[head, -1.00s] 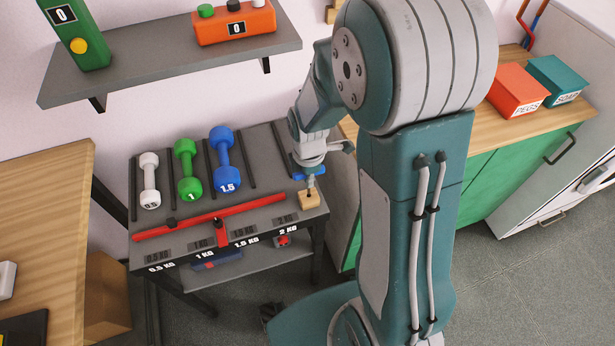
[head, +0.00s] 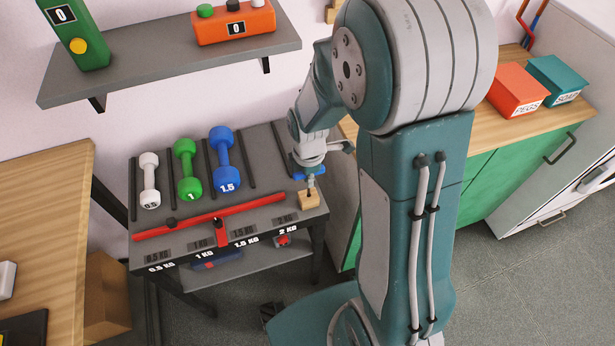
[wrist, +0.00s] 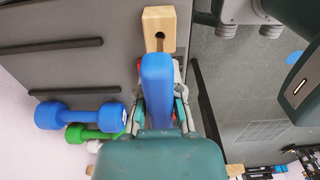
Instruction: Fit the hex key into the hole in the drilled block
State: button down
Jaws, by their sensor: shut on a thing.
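The hex key has a blue handle (wrist: 157,85), held between the fingers of my gripper (wrist: 160,100) in the wrist view. In the head view the key (head: 309,174) is partly hidden by my gripper (head: 310,170), which is shut on it. The drilled block (head: 309,201) is a small wooden block at the right end of the grey rack, just below the key. It also shows at the top of the wrist view (wrist: 168,20), with a dark hole facing the camera. The key's thin end is over or at the hole; I cannot tell whether it is inside.
White, green (head: 187,170) and blue (head: 225,160) dumbbells lie on the rack (head: 262,165), left of the block. A red bar (head: 180,227) crosses the rack's front. A shelf (head: 170,65) hangs above. A wooden counter (head: 480,130) stands right, a wooden table (head: 40,210) left.

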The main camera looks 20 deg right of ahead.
aim_at(309, 193)
jog(key=shift+f, duration=2.2)
jog(key=c, duration=0.7)
grip_release()
notch_tip(309, 193, up, 11)
jog(key=shift+w+a+f, duration=0.1)
jog(key=shift+r, duration=0.55)
